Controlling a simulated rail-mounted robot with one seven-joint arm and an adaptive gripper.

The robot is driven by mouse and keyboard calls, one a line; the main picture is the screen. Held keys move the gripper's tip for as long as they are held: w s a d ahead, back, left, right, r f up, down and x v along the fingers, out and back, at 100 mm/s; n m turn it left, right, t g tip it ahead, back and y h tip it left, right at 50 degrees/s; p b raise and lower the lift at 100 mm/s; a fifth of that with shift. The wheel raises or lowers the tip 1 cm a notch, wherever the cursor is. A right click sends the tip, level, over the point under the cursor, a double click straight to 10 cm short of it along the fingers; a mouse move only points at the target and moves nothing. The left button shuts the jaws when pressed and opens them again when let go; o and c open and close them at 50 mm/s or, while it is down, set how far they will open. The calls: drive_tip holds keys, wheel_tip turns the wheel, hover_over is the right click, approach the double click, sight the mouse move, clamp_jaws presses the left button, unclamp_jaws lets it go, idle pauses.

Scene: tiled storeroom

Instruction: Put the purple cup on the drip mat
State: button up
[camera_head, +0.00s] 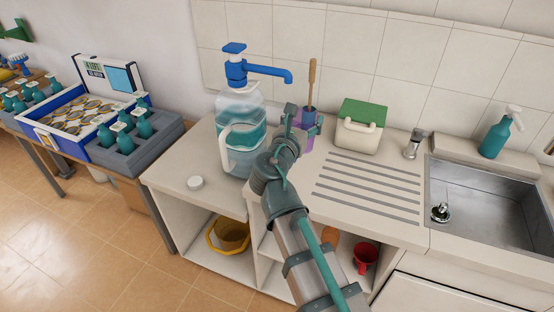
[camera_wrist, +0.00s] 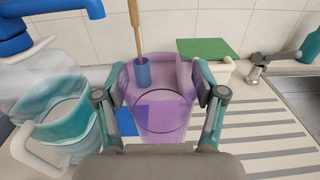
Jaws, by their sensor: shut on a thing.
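My gripper (camera_wrist: 162,84) is shut on the see-through purple cup (camera_wrist: 165,112), with one finger on each side of it. In the head view only a strip of the cup (camera_head: 304,141) shows past my gripper (camera_head: 300,120). The cup looks about upright, mouth up. A flat blue patch (camera_wrist: 126,123) shows below and behind the cup, partly seen through it. It may be the drip mat, which my arm hides in the head view. I cannot tell whether the cup touches anything beneath it.
A water jug with blue pump (camera_head: 235,72) stands close left. Behind the cup is a wooden-handled tool (camera_head: 312,82) with a blue base. A white box with green lid (camera_head: 361,125), the ribbed drainer (camera_head: 370,190) and the sink (camera_head: 485,195) lie right.

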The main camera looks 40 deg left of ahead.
drive_tip(key=shift+s+a, duration=0.15)
drive_tip(key=shift+a, duration=1)
drive_tip(key=shift+w+a+f+p, duration=0.3)
drive_tip(key=shift+w+a+f, duration=1.25)
drive_tip(key=shift+f, duration=0.6)
drive_tip(key=shift+w+a+f+p, duration=0.25)
drive_tip(key=shift+w+a+f, duration=1.05)
drive_tip(key=shift+a+f, duration=0.7)
drive_tip(key=shift+w+a+f+p, duration=0.3)
drive_tip(key=shift+w+a+f, duration=1.15)
drive_tip(key=shift+f, duration=0.85)
drive_tip(key=shift+f, duration=0.2)
drive_tip(key=o, duration=0.9)
drive_tip(key=shift+o, duration=0.2)
drive_tip(key=shift+r, duration=0.1)
